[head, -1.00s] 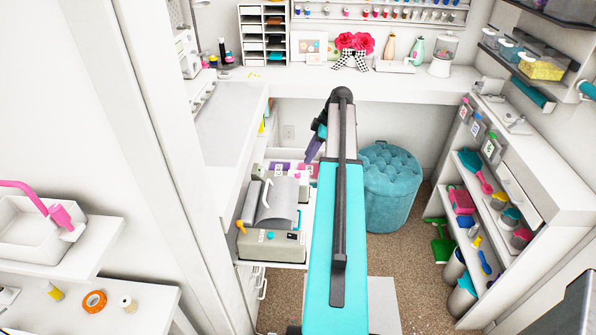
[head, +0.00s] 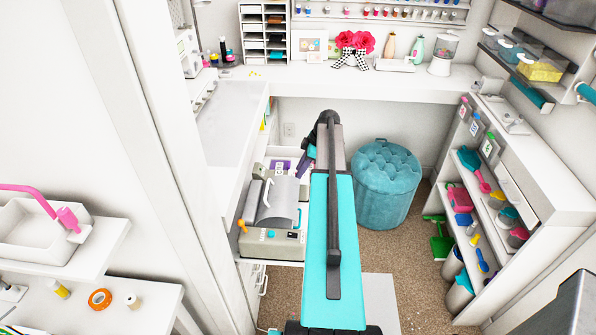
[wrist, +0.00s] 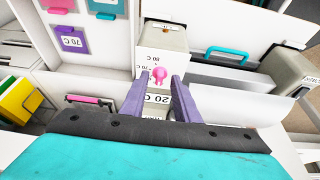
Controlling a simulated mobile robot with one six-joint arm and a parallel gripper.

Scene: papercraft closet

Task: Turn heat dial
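A small pink dial (wrist: 160,75) sits on a pale box (wrist: 167,42) in the wrist view, with temperature marks such as 80 C, 70 C and 20 C around it. My gripper (wrist: 159,84) is open, its two purple fingers apart, one on each side of the dial near the tips. I cannot tell whether either finger touches it. In the head view, my gripper (head: 306,165) is partly hidden by my arm beside the grey machine (head: 272,240) on the left shelf. The dial is not clear there.
Cards in purple (wrist: 72,41), pink and teal hang left of the box in the wrist view. A teal handle (wrist: 228,52) is at right. In the head view, a blue ottoman (head: 388,185) stands right of my arm, a shelf unit (head: 545,190) farther right. Carpet between is mostly clear.

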